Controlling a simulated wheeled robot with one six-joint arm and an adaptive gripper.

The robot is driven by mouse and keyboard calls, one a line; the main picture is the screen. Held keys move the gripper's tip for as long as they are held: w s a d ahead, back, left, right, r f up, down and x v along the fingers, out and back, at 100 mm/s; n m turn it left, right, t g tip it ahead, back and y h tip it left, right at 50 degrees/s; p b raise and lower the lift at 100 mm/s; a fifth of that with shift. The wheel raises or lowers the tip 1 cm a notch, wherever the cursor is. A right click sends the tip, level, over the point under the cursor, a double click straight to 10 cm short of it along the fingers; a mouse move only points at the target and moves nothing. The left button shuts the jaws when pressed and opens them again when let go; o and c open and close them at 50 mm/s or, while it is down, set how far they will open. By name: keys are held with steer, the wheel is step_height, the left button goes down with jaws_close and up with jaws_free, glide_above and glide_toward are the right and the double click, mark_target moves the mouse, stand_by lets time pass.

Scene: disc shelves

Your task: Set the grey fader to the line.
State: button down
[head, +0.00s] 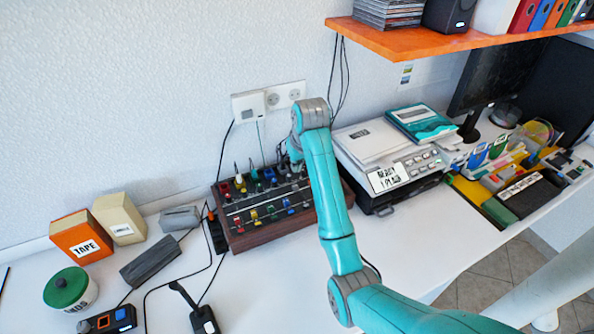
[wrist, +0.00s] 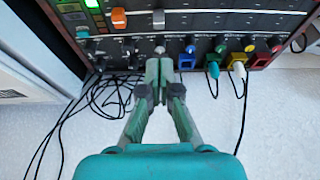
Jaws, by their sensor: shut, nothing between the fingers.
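The mixer (head: 280,226) is a dark panel in a wooden frame on the white desk. In the wrist view its panel (wrist: 215,22) fills the top edge. A small round grey knob (wrist: 161,49) shows just beyond the tips. In the head view my arm hides part of the mixer.
Coloured plugs with cables (wrist: 238,68) stand right of my fingers, and loose black cables (wrist: 100,100) lie to the left. A white machine (head: 385,150) stands right of the mixer. An orange shelf (head: 400,42) hangs above. A grey box (head: 180,218) is to the left.

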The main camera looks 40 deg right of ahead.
mark_target(291, 184)
steer(key=x, duration=0.9)
steer(key=shift+f, duration=0.1)
steer(key=shift+s+a, duration=0.1)
steer(key=shift+s, duration=0.5)
